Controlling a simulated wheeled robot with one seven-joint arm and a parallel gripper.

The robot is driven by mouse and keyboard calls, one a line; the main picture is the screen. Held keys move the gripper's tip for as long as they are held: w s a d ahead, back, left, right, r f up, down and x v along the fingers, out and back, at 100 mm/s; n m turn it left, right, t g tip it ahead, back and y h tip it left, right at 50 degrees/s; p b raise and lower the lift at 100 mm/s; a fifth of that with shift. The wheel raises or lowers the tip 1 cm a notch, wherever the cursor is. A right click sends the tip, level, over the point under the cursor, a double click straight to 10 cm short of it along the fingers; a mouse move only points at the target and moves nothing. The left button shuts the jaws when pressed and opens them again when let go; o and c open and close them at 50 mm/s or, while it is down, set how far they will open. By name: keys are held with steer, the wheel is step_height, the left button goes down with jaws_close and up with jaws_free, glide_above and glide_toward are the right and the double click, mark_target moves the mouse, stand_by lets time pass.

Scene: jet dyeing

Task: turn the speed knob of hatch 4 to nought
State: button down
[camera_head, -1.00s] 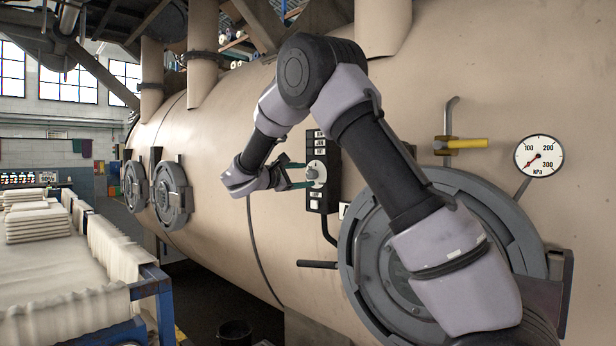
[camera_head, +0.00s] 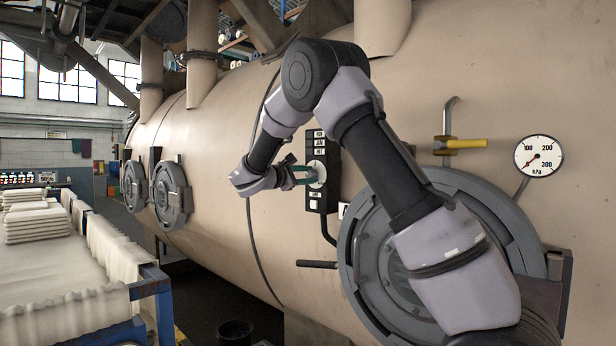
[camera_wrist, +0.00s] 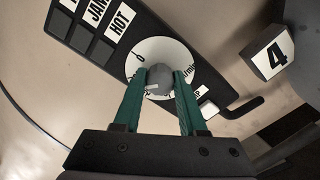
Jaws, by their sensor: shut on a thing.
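The speed knob (camera_wrist: 159,80) is a small grey knob on a white round dial (camera_wrist: 140,58) in the wrist view, with a light mark on its side. The dial sits on a black control box (camera_head: 321,195) on the vessel wall, also seen in the head view. My gripper (camera_wrist: 160,82) is shut on the knob, one green finger on each side; in the head view my gripper (camera_head: 306,175) reaches the box from the left. The number 4 plate (camera_wrist: 274,57) is beside the box. Parts of the dial's scale are hidden by the knob and fingers.
Labels with JAM and HOT (camera_wrist: 121,20) sit above the dial. A large round hatch (camera_head: 350,245) and a yellow-handled valve (camera_head: 466,143) are to the right, with a pressure gauge (camera_head: 539,157). A cloth-laden cart (camera_head: 150,282) stands at left.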

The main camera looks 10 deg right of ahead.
steer(key=m, duration=0.5)
steer(key=shift+f, duration=0.1)
steer(key=m, duration=0.4)
steer(key=shift+m, duration=0.3)
stand_by(0.4)
steer(key=shift+c, duration=2.3)
jaws_free()
steer(key=v, duration=1.1)
